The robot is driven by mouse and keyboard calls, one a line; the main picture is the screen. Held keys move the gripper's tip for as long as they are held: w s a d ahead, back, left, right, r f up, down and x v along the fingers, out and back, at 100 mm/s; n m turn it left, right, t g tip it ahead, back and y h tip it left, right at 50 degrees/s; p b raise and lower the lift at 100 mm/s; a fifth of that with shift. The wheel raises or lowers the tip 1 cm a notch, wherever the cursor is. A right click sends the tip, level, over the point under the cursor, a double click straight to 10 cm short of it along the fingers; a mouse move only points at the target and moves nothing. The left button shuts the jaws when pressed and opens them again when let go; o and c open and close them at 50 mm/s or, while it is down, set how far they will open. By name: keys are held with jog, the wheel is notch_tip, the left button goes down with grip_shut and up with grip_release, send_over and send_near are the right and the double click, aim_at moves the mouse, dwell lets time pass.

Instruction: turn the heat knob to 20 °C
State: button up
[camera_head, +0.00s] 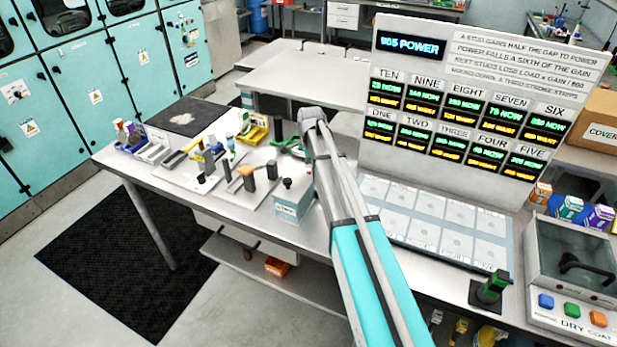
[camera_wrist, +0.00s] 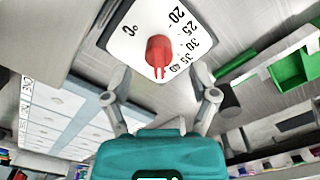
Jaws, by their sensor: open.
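The red heat knob (camera_wrist: 158,52) sits on a white dial plate (camera_wrist: 127,32) at the top middle of the wrist view. The plate carries a °C mark and a scale with 20, 25, 30, 35 and 40. The knob's narrow end points down in the picture, toward the 40 end; its exact reading is hard to tell. My gripper (camera_wrist: 163,80) is open, its two fingers apart on either side below the knob, with nothing between them. I cannot tell any contact with the knob. In the head view my arm hides the gripper, and I cannot make out the dial.
The workbench (camera_head: 180,178) holds several small tools and a white box with a teal label (camera_head: 293,200). A display board (camera_head: 480,90) stands at the right above a panel of pale tiles (camera_head: 425,235). A green bin (camera_wrist: 292,68) shows at the wrist view's right.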

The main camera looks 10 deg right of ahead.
jog(key=shift+f+b, duration=1.1)
jog(key=shift+f, duration=0.35)
